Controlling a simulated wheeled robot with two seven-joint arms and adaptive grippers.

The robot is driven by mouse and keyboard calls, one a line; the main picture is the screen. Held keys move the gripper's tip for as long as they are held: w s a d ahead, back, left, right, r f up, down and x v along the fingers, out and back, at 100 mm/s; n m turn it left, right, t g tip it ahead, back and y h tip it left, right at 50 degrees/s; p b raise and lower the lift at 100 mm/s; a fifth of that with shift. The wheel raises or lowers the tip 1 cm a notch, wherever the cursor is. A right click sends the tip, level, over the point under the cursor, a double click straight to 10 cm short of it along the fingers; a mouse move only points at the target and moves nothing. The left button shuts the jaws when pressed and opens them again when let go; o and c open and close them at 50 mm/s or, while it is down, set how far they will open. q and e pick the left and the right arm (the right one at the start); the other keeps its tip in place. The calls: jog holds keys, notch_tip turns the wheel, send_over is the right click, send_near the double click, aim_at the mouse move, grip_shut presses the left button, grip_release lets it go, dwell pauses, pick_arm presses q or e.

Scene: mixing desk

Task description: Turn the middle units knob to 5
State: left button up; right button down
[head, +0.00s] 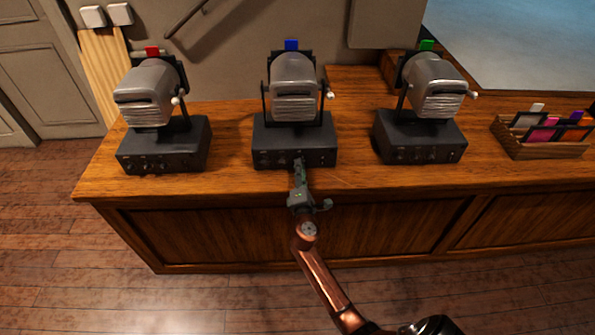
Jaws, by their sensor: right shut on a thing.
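Three grey lamp-like units stand on black boxes along the wooden desk. The middle unit (294,88) has a blue tag on top, and its black box (270,150) carries a row of small knobs on the front face. My right gripper (299,165) reaches up from below to the right-of-centre part of that row. It is shut on a knob of the middle unit, and its fingers hide that knob. The knob's setting and any numbers are too small to read. My left gripper is not in view.
The left unit (147,97) has a red tag, and the right unit (434,88) a green one. A wooden card holder (520,148) stands at the right. The desk top (232,165) is bare between the boxes. Wooden floor lies in front.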

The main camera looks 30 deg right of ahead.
jog(key=shift+a+f+m+b, duration=0.1)
jog(key=shift+f+m+b, duration=0.2)
jog(key=shift+m, duration=0.2)
jog(key=m+b, duration=0.3)
jog(key=m, duration=0.4)
jog(key=shift+r+b, duration=0.1)
jog(key=shift+b, duration=0.25)
pick_arm(q)
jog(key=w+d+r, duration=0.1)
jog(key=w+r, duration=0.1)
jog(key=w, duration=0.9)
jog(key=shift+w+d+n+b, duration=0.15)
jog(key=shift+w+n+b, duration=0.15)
jog(key=shift+b, duration=0.05)
pick_arm(e)
jog(key=shift+r+m+g, duration=0.1)
jog(key=shift+m+g, duration=0.2)
jog(key=shift+m, duration=0.6)
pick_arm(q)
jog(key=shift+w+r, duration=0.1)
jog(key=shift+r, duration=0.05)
pick_arm(e)
jog(key=c, duration=1.8)
grip_release()
jog(key=shift+c, duration=0.2)
jog(key=shift+r, duration=0.1)
notch_tip(320, 180, up, 10)
